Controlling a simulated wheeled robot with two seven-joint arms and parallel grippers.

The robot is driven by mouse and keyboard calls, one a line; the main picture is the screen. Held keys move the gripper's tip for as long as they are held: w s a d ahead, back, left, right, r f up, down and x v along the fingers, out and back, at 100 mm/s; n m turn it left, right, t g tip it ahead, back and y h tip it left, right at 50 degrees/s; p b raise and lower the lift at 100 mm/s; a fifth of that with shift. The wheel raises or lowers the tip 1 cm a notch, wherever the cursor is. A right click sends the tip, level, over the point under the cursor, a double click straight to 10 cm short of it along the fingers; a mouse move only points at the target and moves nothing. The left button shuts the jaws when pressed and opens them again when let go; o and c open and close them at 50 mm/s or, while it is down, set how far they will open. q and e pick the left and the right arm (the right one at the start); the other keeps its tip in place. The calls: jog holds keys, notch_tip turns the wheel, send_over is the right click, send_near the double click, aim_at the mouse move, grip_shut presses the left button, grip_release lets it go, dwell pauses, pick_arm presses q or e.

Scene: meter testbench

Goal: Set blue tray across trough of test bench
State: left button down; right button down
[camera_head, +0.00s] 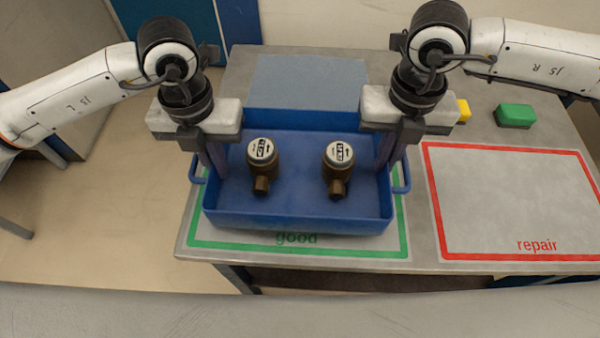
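The blue tray (290,216) is on or just above the green-outlined "good" area of the grey table; I cannot tell if it touches. Two brass meters with white round tops lie in it, a left one (262,165) and a right one (338,168). My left gripper (212,165) is at the tray's left end, and my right gripper (388,160) is at its right end. Both point down, with fingers at the end walls by the side handles. The fingertips are partly hidden, so their closure is unclear. No test bench trough is recognisable in view.
A red-outlined "repair" area (515,205) on the right of the table (418,255) is empty. A green block (515,115) and a yellow block (463,110) stand behind it. A blue-grey mat (308,82) lies behind the tray.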

pick_arm(q)
jog(key=shift+r, duration=0.55)
pick_arm(e)
jog(key=shift+r, duration=0.5)
pick_arm(q)
jog(key=shift+w+r, duration=0.1)
pick_arm(e)
jog(key=shift+w+r, duration=0.1)
